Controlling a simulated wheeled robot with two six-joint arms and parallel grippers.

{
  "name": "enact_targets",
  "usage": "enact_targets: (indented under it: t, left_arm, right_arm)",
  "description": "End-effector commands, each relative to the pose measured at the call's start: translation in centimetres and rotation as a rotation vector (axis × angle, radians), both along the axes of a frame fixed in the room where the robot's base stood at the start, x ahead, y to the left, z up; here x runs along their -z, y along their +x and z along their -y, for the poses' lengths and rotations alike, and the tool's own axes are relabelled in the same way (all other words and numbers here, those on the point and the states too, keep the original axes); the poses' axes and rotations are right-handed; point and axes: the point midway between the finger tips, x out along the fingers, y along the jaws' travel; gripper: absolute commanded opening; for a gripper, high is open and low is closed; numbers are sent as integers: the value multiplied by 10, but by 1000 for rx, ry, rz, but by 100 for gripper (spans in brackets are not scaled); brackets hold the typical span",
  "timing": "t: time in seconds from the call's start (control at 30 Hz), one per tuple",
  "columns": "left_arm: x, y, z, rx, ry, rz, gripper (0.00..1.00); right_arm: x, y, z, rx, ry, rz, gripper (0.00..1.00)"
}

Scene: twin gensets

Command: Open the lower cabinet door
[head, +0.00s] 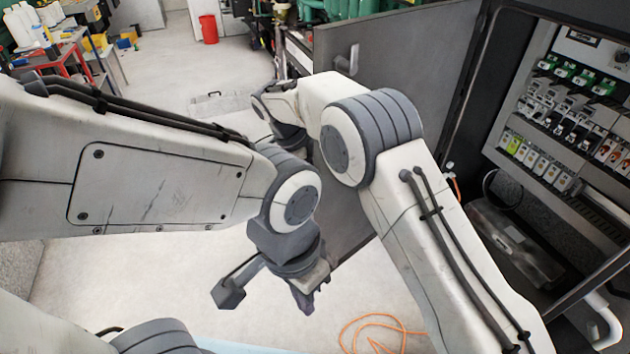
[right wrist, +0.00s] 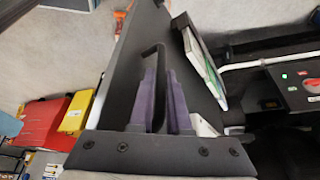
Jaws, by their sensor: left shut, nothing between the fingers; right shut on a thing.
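The grey lower cabinet door (head: 350,225) stands swung out from the dark cabinet in the head view, partly hidden behind my arms. In the right wrist view the grey door panel (right wrist: 122,85) runs up beside the fingers. My right gripper (right wrist: 163,95) is shut on the black door handle (right wrist: 156,55), a bent bar rising between its fingers. In the head view the right fingers and this handle are hidden behind my arms. My left gripper (head: 305,288) is shut and empty, hanging over the floor in front of the door.
The cabinet interior (head: 570,120) at right shows breakers and terminals. A handle (head: 347,60) sits on the upper grey panel. An orange cable (head: 370,325) lies on the floor below. A red bucket (head: 209,28) and a cluttered cart (head: 75,55) stand farther back.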

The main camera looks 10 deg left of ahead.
Motion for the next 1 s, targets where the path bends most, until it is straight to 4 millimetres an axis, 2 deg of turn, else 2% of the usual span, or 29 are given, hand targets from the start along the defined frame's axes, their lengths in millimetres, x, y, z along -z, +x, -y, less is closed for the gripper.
enact_targets:
  t: [0.03, 0.17, 0.57, 0.6, 0.63, 0.67, 1.0]
  left_arm:
    - [-4, 0, 0, 0, 0, 0, 0]
    - [-6, 0, 0, 0, 0, 0, 0]
    - [-5, 0, 0, 0, 0, 0, 0]
    - [-5, 0, 0, 0, 0, 0, 0]
    - [-5, 0, 0, 0, 0, 0, 0]
    - [-5, 0, 0, 0, 0, 0, 0]
    - [-5, 0, 0, 0, 0, 0, 0]
  right_arm:
    - [-5, 4, 1, 3, 2, 6, 0]
    - [-4, 7, 1, 8, 3, 5, 0]
    - [-2, 6, -1, 7, 5, 3, 0]
    - [-2, 6, -1, 7, 5, 3, 26]
    - [-2, 6, -1, 6, 5, 3, 38]
    - [-2, 6, -1, 6, 5, 2, 45]
    - [-2, 6, -1, 8, 3, 1, 45]
